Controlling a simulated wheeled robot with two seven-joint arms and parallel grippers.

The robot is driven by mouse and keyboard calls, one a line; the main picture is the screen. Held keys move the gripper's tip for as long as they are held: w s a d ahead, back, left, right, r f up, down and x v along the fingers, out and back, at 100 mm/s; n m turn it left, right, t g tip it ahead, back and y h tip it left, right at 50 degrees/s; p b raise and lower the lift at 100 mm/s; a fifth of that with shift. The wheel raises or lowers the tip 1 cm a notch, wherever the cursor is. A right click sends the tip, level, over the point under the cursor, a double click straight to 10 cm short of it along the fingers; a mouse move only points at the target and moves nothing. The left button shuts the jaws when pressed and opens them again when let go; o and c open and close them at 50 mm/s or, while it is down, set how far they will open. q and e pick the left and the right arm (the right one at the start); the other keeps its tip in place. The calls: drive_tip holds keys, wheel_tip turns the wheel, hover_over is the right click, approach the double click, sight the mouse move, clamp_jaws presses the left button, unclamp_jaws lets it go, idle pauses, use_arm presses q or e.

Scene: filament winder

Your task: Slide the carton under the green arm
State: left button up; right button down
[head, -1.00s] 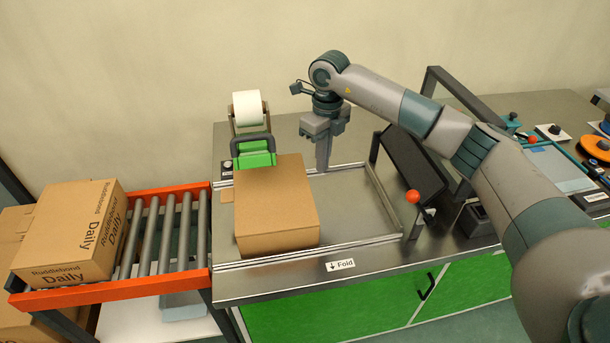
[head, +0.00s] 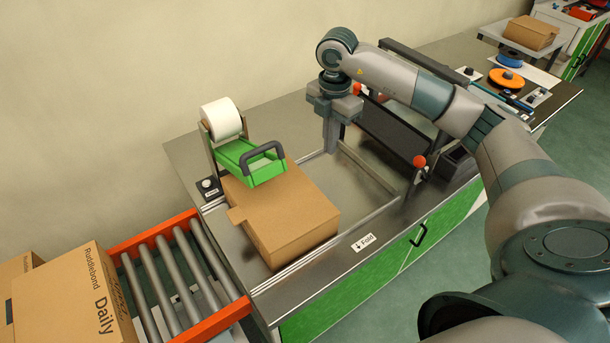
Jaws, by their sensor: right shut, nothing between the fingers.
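The plain brown carton (head: 283,222) lies on the metal bench between the rails. A small flap sticks out on its left side. The green arm (head: 238,158), with a dark handle, sits below a white roll at the back left. In the head view the green arm overlaps the carton's back corner; its height above the carton is hard to tell. My right gripper (head: 331,140) is shut and empty, pointing down to the right of and behind the carton, apart from it. My left gripper is not in view.
A roller conveyor (head: 172,272) with orange rails meets the bench at the left and carries a printed carton (head: 75,300). A red-knobbed lever (head: 420,161) and a dark panel (head: 392,135) stand to the right. The bench right of the carton is clear.

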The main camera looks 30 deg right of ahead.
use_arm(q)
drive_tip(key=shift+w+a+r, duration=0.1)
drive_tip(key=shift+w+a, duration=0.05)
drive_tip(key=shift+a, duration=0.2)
use_arm(e)
drive_tip(key=shift+s+d+m, duration=0.2)
drive_tip(key=shift+s+m, duration=0.05)
drive_tip(key=shift+m, duration=0.15)
drive_tip(key=shift+d, duration=0.15)
drive_tip(key=shift+f, duration=0.1)
